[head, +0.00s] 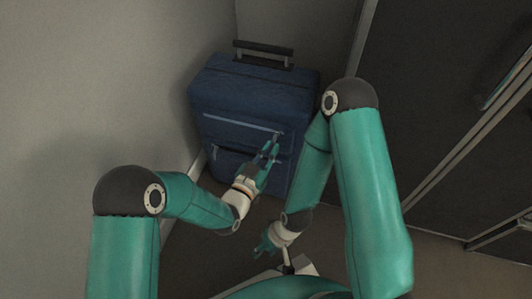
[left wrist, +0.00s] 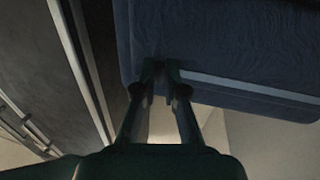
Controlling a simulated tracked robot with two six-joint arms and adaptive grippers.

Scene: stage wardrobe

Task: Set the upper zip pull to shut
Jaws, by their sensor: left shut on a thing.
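A blue suitcase (head: 255,100) stands upright in the corner, and it also shows in the left wrist view (left wrist: 225,45). Its upper zip (head: 235,122) is a pale, nearly level strip across the front, seen also in the left wrist view (left wrist: 250,88). My left gripper (head: 275,142) is at the right end of this strip in the head view. It is shut on the upper zip pull, which its fingertips (left wrist: 160,73) mostly hide. My right gripper (head: 264,245) is low, near the floor in front of the suitcase and away from it; its finger opening is unclear.
A second, lower zip (head: 228,158) runs below the upper one, partly behind my left gripper. The suitcase's dark handle (head: 263,48) is raised on top. A pale wall (head: 100,90) is close on the left, and dark cabinet fronts (head: 430,90) stand on the right.

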